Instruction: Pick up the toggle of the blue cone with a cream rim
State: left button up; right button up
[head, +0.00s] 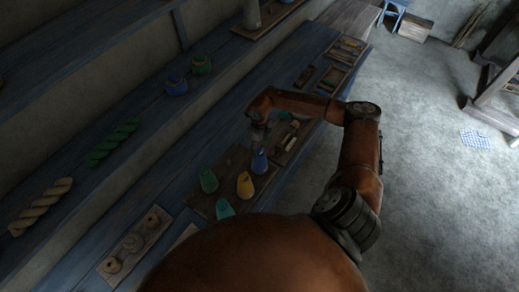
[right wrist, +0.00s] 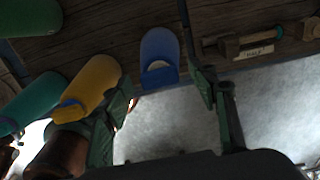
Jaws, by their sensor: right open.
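The blue cone (head: 259,163) stands on a wooden board on the blue bench, below my right gripper in the head view. In the right wrist view the blue cone (right wrist: 158,45) is at the top middle, with a pale cream patch at its near end. A small blue piece (right wrist: 160,78) there looks like its toggle. My right gripper (right wrist: 164,92) is open and empty; its two fingers show on either side of the blue cone's near end, and I cannot tell how far off it is. In the head view the right gripper (head: 258,133) is small and dark. My left gripper is not in view.
A yellow cone (head: 245,185), a green cone (head: 208,181) and a teal cone (head: 224,209) stand close by on the same board (head: 196,203). A labelled wooden tool (right wrist: 254,46) lies right of the blue cone. Open floor (head: 430,180) is beyond the bench edge.

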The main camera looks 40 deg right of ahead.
jog(key=shift+c, duration=0.3)
jog(key=c, duration=0.8)
jog(key=shift+r, duration=0.1)
